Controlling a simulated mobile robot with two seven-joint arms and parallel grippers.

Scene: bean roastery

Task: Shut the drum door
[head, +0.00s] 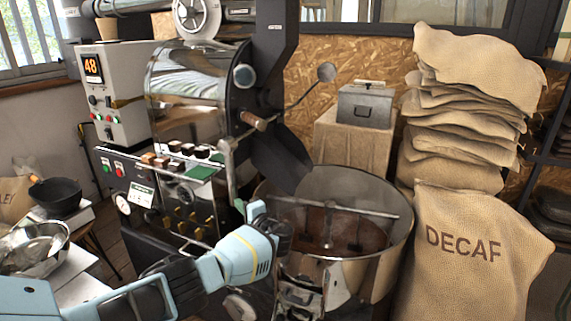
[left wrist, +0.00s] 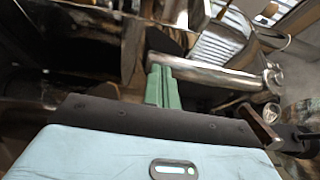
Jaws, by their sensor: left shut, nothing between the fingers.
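The roaster's dark front (head: 240,95) with its drum end stands at the centre of the head view. A lever with a wooden grip (head: 253,121) and a rod ending in a round knob (head: 326,72) sit there. I cannot clearly make out the drum door's edge or how far it stands open. My left gripper (head: 277,228) is low in front of the roaster, by the cooling bin's near left rim; its fingers are mostly hidden there. In the left wrist view its green fingers (left wrist: 163,86) are together and empty, pointing toward a metal bar (left wrist: 205,74). My right gripper is not in view.
The round steel cooling bin (head: 365,255) with a stirrer arm stands below the dark chute (head: 285,160). A DECAF sack (head: 465,275) and stacked sacks (head: 465,100) fill the right. A metal box (head: 365,105) stands behind. Bowls (head: 57,197) stand at the left.

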